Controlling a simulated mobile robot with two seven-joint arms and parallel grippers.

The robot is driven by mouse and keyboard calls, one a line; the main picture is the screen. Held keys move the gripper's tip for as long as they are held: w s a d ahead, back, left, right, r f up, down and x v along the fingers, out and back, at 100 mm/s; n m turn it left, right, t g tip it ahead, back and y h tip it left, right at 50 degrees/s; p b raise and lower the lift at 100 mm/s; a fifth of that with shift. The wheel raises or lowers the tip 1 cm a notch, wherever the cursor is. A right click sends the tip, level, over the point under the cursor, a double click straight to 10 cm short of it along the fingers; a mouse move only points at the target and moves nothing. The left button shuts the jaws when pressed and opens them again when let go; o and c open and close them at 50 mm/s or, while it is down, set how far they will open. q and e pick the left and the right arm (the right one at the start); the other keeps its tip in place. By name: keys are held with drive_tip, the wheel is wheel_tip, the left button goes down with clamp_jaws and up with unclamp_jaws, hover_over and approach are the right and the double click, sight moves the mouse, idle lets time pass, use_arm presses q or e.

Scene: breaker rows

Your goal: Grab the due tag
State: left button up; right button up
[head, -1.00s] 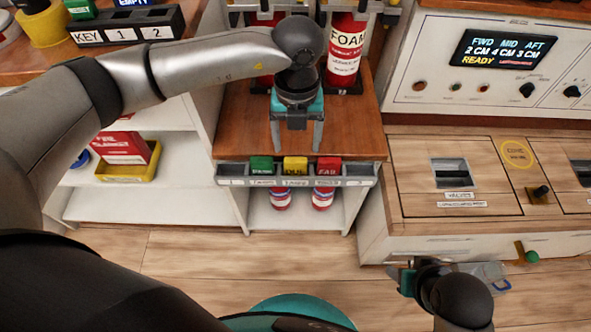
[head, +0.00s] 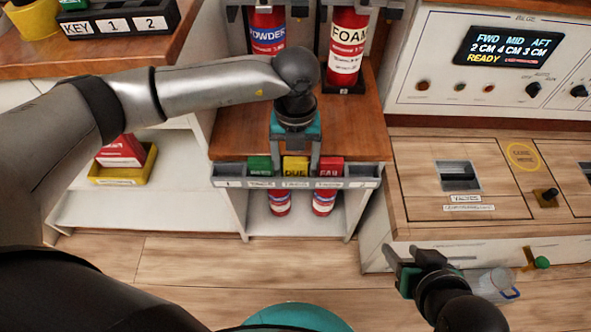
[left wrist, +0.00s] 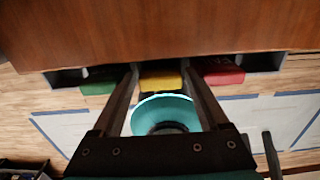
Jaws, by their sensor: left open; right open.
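The yellow due tag (head: 295,167) sits in a grey rack between a green tag (head: 260,167) and a red tag (head: 329,167) on the front edge of the wooden counter. My left gripper (head: 295,168) is open, its two fingers pointing down around the yellow tag in the head view. In the left wrist view the yellow tag (left wrist: 160,81) shows between the open fingers (left wrist: 160,75); whether they touch it I cannot tell. My right gripper (head: 402,268) is open and empty at the lower right, in front of the wooden bench.
The rack (head: 363,171) runs along the counter (head: 235,130) edge. A powder extinguisher (head: 267,32) and a foam extinguisher (head: 345,50) stand behind. Two small red-and-white containers (head: 323,202) sit below. A clear jug (head: 495,283) is beside my right gripper.

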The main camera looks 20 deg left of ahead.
use_arm(q)
drive_tip(key=shift+f, duration=0.25)
drive_tip(key=c, duration=1.1)
